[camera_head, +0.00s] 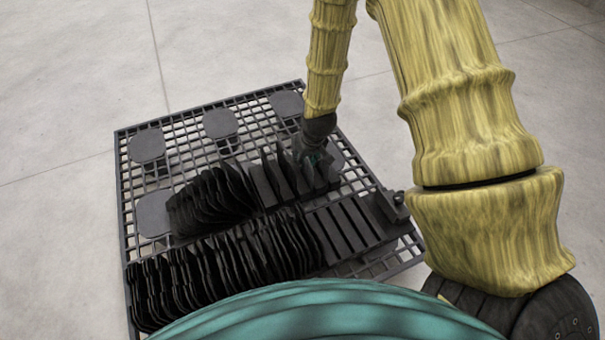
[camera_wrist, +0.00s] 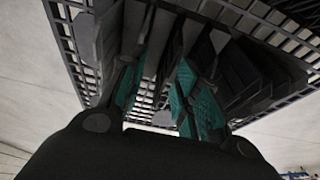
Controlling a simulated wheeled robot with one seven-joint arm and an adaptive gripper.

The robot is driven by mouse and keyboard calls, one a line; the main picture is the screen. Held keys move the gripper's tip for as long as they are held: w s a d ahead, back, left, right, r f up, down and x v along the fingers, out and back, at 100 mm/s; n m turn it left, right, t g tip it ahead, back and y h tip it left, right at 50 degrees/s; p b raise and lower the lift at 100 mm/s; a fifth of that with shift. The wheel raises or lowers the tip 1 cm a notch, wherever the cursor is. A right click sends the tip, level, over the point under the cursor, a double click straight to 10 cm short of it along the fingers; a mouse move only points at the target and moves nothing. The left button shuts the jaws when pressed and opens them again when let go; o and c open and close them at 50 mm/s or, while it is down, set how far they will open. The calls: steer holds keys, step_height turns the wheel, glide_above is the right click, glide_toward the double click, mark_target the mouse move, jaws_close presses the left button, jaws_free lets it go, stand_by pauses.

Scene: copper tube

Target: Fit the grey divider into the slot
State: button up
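My gripper (camera_head: 316,154) is low over the right part of the black grid pallet (camera_head: 180,165), at the right end of the upper row of dark plates. In the wrist view its two teal finger pads (camera_wrist: 163,75) stand apart, with grid and plate edges showing between them. A grey plate, likely the grey divider (camera_head: 334,170), stands beside the fingers; I cannot tell whether they touch it. Slotted dark blocks (camera_head: 345,228) lie at the right end of the lower row. The slot itself is hard to make out, partly hidden by the gripper and plates.
Upright black plates fill the upper row (camera_head: 210,200) and the lower row (camera_head: 210,268). Flat grey round-cornered pads (camera_head: 148,146) are set in the pallet. A small dark block (camera_head: 393,207) sits at its right edge. The concrete floor (camera_head: 60,120) around is clear.

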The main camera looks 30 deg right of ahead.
steer(key=b, duration=0.7)
glide_above(307, 171)
steer(key=w, duration=0.2)
steer(key=shift+w+d+f+t, duration=0.15)
steer(key=shift+d+f+t, duration=0.1)
steer(key=shift+f+t, duration=0.2)
steer(key=b+x, duration=0.2)
steer(key=x, duration=0.3)
steer(key=shift+w+d+f+b, duration=0.1)
steer(key=shift+f+b, duration=0.15)
steer(key=shift+b, duration=0.1)
steer(key=b+x, duration=0.4)
steer(key=x, duration=0.1)
steer(key=shift+w, duration=0.1)
steer(key=shift+f+p, duration=0.25)
steer(key=shift+p, duration=0.25)
jaws_close()
